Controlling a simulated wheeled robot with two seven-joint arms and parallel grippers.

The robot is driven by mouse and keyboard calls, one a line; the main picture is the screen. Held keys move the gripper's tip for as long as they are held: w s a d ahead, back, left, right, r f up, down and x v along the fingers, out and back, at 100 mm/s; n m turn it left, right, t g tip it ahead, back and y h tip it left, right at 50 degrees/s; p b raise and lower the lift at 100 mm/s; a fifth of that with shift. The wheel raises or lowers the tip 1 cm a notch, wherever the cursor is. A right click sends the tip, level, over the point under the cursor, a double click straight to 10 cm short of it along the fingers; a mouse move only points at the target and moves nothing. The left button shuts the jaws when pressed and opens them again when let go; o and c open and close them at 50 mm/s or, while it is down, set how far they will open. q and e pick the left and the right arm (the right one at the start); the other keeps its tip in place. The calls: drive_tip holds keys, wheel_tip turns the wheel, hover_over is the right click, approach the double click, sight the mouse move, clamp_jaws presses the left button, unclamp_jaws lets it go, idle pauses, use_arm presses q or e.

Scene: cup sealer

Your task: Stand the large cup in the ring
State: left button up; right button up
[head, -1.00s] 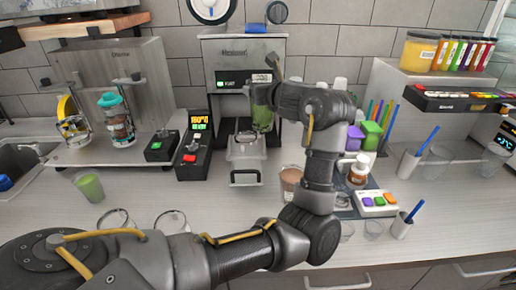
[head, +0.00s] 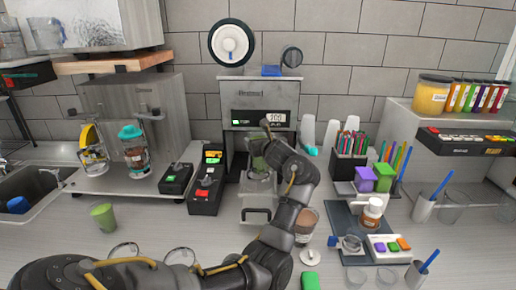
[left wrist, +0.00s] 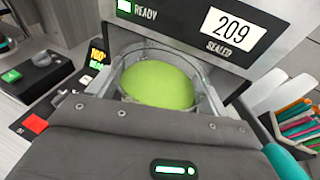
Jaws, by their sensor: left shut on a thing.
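The large cup, clear with green drink, is in my left gripper (head: 264,150). In the head view its green side (head: 257,162) shows partly behind my gripper, in front of the sealer (head: 262,102). In the left wrist view I look down on its green drink (left wrist: 158,82) and clear rim. My left gripper is shut on it. The ring, on the sealer's pulled-out carrier (head: 257,190), lies just below the cup. The cup's base is largely hidden, so I cannot tell whether it is inside the ring. My right gripper is not in view.
A smaller green cup (head: 103,216) stands at the left. A brown-filled cup (head: 305,222) stands right of the carrier. A control box (head: 207,184) is close on the left. A pen holder (head: 350,155) and a bottle (head: 372,211) stand to the right.

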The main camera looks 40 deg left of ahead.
use_arm(q)
drive_tip(key=shift+w+a+f+p, duration=0.15)
drive_tip(key=shift+w+a+f, duration=0.1)
drive_tip(key=shift+a+f, duration=0.2)
drive_tip(key=shift+w+a+f+p, duration=0.2)
drive_tip(key=shift+a+f, duration=0.15)
drive_tip(key=shift+f, duration=0.15)
drive_tip(key=f+p, duration=0.2)
drive_tip(key=f, duration=0.1)
drive_tip(key=shift+w+a+f+p, duration=0.1)
drive_tip(key=shift+a+f+p, duration=0.15)
drive_tip(key=shift+a+p, duration=0.15)
drive_tip(key=shift+f, duration=0.2)
drive_tip(key=shift+d, duration=0.15)
drive_tip(key=shift+f+b, duration=0.35)
drive_tip(key=shift+b, duration=0.35)
drive_tip(key=o, duration=1.8)
